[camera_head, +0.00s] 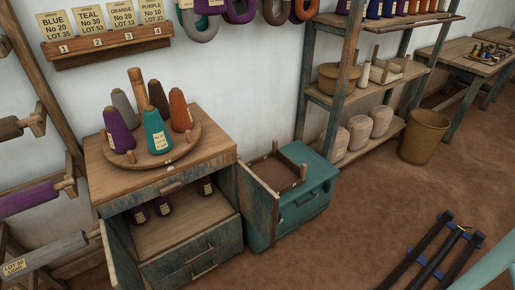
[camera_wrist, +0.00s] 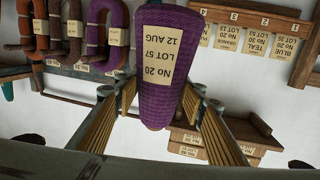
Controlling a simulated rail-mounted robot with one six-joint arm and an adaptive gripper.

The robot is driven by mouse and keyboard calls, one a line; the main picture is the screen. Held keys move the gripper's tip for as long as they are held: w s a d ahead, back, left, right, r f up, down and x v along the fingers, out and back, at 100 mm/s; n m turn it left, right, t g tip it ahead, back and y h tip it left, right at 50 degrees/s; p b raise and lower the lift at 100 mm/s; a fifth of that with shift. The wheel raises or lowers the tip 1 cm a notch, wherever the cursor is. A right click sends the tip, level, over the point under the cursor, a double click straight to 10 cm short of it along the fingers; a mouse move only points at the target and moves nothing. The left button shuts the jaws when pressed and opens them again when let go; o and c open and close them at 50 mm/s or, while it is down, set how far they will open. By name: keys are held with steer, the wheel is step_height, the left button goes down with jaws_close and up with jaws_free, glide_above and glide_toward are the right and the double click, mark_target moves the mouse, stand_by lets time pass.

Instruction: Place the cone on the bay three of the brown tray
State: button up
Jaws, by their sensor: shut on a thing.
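My gripper (camera_wrist: 165,115) is shut on a purple cone (camera_wrist: 161,65) in the wrist view, with slatted fingers on either side of it. The cone's pale label reads "NO 20 LOT 57 12 AUG", upside down in this view. A brown wooden holder (camera_head: 112,52) on the wall has bays numbered 1 to 4 under cards; number 3 is under the ORANGE card. This holder also shows upside down in the wrist view (camera_wrist: 262,8). I cannot tell for certain that it is the brown tray. The gripper is not visible in the head view.
A round wooden turntable (camera_head: 150,158) with several cones stands on a cabinet (camera_head: 215,150), whose door is open with more cones inside. A teal chest (camera_head: 310,190) holds an open brown box. Shelves (camera_head: 385,90) and a bin (camera_head: 424,137) stand right. Floor in front is partly clear.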

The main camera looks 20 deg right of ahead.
steer(key=shift+w, duration=0.1)
steer(key=w+d+f, duration=0.4)
steer(key=w+f, duration=0.4)
steer(key=w, duration=0.1)
steer(key=w+d+f, duration=0.5)
steer(key=w+f, duration=0.3)
steer(key=f, duration=0.1)
steer(key=w+d+f+n+y, duration=0.1)
steer(key=w+d+f, duration=0.15)
steer(key=f, duration=0.45)
steer(key=w+d+f+y, duration=0.1)
steer(key=w+d+f, duration=0.15)
steer(key=f, duration=0.45)
steer(key=w+d+f+n+y, duration=0.15)
steer(key=d+f, duration=0.25)
steer(key=f, duration=0.4)
steer(key=s+d+f+y, duration=0.1)
steer(key=d+f, duration=0.2)
steer(key=f, duration=0.8)
steer(key=d+f, duration=0.3)
steer(key=f, duration=0.8)
steer(key=s+d+f+n+y, duration=0.1)
steer(key=s+f, duration=0.4)
steer(key=f, duration=0.5)
steer(key=s+f+g+p, duration=0.1)
steer(key=s+f, duration=0.4)
steer(key=f, duration=0.4)
steer(key=shift+d+f+n+y, duration=0.35)
step_height(320, 180, down, 6)
steer(key=b, duration=0.1)
